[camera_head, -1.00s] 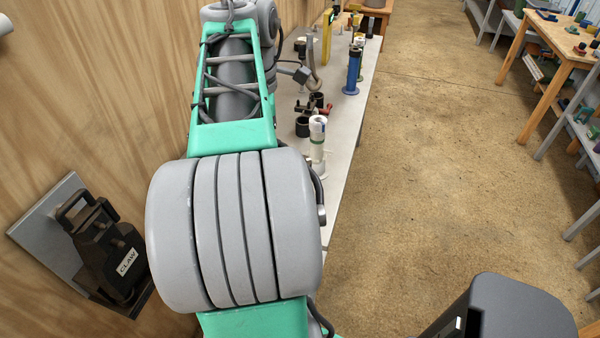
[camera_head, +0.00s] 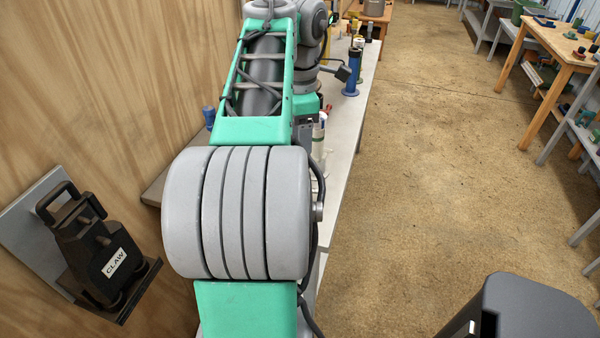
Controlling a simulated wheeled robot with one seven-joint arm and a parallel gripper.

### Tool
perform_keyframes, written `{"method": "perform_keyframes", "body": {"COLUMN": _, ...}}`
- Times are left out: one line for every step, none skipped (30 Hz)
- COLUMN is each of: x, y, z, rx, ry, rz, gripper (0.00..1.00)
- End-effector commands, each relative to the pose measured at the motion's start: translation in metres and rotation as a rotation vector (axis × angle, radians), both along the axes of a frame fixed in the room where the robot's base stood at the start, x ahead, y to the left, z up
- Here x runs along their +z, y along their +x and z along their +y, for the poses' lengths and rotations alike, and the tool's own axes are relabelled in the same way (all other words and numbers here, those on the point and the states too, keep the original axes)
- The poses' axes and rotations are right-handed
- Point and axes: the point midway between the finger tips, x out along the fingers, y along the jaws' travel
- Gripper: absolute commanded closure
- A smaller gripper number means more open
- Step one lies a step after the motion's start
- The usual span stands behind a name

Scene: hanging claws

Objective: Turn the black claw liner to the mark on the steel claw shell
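A black device labelled CLAW (camera_head: 95,245) sits tilted on a grey metal plate (camera_head: 27,210) at the wall, at lower left. I cannot tell whether this is the claw liner with its shell, and no mark can be made out. My arm, green and grey, fills the middle and reaches away over the bench.
A long pale bench (camera_head: 345,150) runs along the wooden wall. On it stand a blue cylinder (camera_head: 351,75), a white cylinder (camera_head: 318,140) partly behind my arm, and other small items. A blue object (camera_head: 208,117) shows left of my arm. The floor (camera_head: 440,140) to the right is clear.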

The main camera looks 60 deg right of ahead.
Motion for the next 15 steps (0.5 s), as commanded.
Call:
{"method": "perform_keyframes", "body": {"x": 0.0, "y": 0.0, "z": 0.0, "rx": 0.0, "ry": 0.0, "rz": 0.0, "gripper": 0.35}}
{"method": "perform_keyframes", "body": {"x": -0.001, "y": 0.0, "z": 0.0, "rx": 0.0, "ry": 0.0, "rz": 0.0, "gripper": 0.35}}
{"method": "perform_keyframes", "body": {"x": -0.002, "y": 0.0, "z": 0.0, "rx": 0.0, "ry": 0.0, "rz": 0.0, "gripper": 0.35}}
{"method": "perform_keyframes", "body": {"x": -0.004, "y": 0.0, "z": 0.0, "rx": -0.001, "ry": 0.0, "rz": 0.0, "gripper": 0.35}}
{"method": "perform_keyframes", "body": {"x": -0.006, "y": 0.0, "z": 0.0, "rx": -0.001, "ry": 0.0, "rz": 0.0, "gripper": 0.35}}
{"method": "perform_keyframes", "body": {"x": -0.008, "y": 0.0, "z": 0.0, "rx": -0.001, "ry": 0.0, "rz": 0.0, "gripper": 0.35}}
{"method": "perform_keyframes", "body": {"x": -0.01, "y": 0.0, "z": 0.0, "rx": -0.002, "ry": 0.0, "rz": 0.0, "gripper": 0.35}}
{"method": "perform_keyframes", "body": {"x": -0.011, "y": 0.0, "z": 0.0, "rx": -0.002, "ry": 0.0, "rz": 0.0, "gripper": 0.35}}
{"method": "perform_keyframes", "body": {"x": -0.013, "y": 0.0, "z": 0.0, "rx": -0.001, "ry": 0.0, "rz": 0.0, "gripper": 0.35}}
{"method": "perform_keyframes", "body": {"x": -0.014, "y": 0.0, "z": 0.0, "rx": -0.001, "ry": 0.0, "rz": 0.0, "gripper": 0.35}}
{"method": "perform_keyframes", "body": {"x": -0.016, "y": 0.0, "z": 0.0, "rx": 0.0, "ry": 0.0, "rz": 0.0, "gripper": 0.35}}
{"method": "perform_keyframes", "body": {"x": -0.017, "y": 0.0, "z": 0.0, "rx": 0.0, "ry": 0.0, "rz": 0.0, "gripper": 0.35}}
{"method": "perform_keyframes", "body": {"x": -0.019, "y": 0.0, "z": 0.0, "rx": 0.0, "ry": 0.0, "rz": 0.0, "gripper": 0.35}}
{"method": "perform_keyframes", "body": {"x": -0.02, "y": 0.0, "z": 0.0, "rx": 0.0, "ry": 0.0, "rz": 0.0, "gripper": 0.35}}
{"method": "perform_keyframes", "body": {"x": -0.022, "y": 0.0, "z": 0.0, "rx": 0.0, "ry": 0.0, "rz": 0.0, "gripper": 0.35}}
